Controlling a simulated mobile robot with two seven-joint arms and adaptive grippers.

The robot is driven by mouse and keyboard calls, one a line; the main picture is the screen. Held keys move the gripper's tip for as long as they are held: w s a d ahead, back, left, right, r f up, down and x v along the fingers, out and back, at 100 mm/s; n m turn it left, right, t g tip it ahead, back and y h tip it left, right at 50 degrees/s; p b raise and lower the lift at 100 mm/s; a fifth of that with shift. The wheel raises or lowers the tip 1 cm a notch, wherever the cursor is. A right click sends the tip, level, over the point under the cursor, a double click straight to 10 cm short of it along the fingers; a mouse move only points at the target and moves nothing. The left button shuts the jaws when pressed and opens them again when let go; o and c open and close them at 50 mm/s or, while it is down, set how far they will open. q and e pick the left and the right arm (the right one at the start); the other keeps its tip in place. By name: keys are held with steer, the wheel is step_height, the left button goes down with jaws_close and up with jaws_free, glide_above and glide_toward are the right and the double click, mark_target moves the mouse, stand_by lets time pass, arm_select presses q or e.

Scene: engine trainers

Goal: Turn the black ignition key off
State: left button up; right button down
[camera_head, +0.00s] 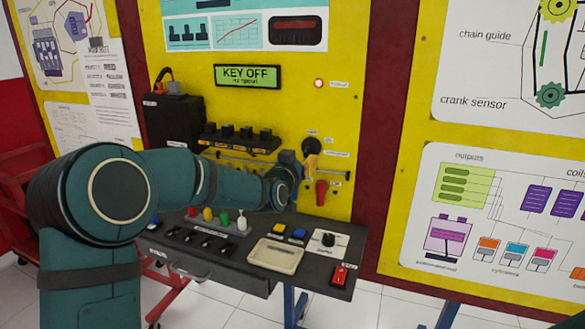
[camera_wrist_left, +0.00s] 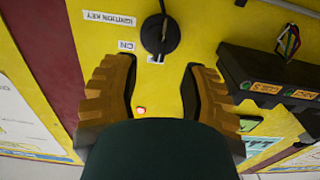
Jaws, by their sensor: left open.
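The black ignition key (camera_head: 312,146) is a round dark switch on the yellow panel, partly covered by my left gripper (camera_head: 308,161) in the head view. In the left wrist view, which is upside down, the key (camera_wrist_left: 160,34) shows at top centre, with a bar handle across its round body. A label reading IGNITION KEY and an ON mark are beside it. The left gripper's yellow-brown fingers (camera_wrist_left: 158,78) are open and empty, one on each side below the key in that picture. Contact with the key is not seen. The display (camera_head: 247,76) reads KEY OFF. My right gripper is not in view.
A red lamp (camera_head: 319,83) is above the key. A red-handled switch (camera_head: 321,192) is below it. A black row of connectors (camera_head: 238,137) is to the left. A dark bench (camera_head: 215,264) with a beige tray (camera_head: 275,256) and a knob (camera_head: 328,239) stands below.

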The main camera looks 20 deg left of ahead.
arm_select(q)
steer(key=s, duration=0.5)
steer(key=shift+s+a, duration=0.1)
steer(key=shift+s, duration=0.1)
stand_by(0.3)
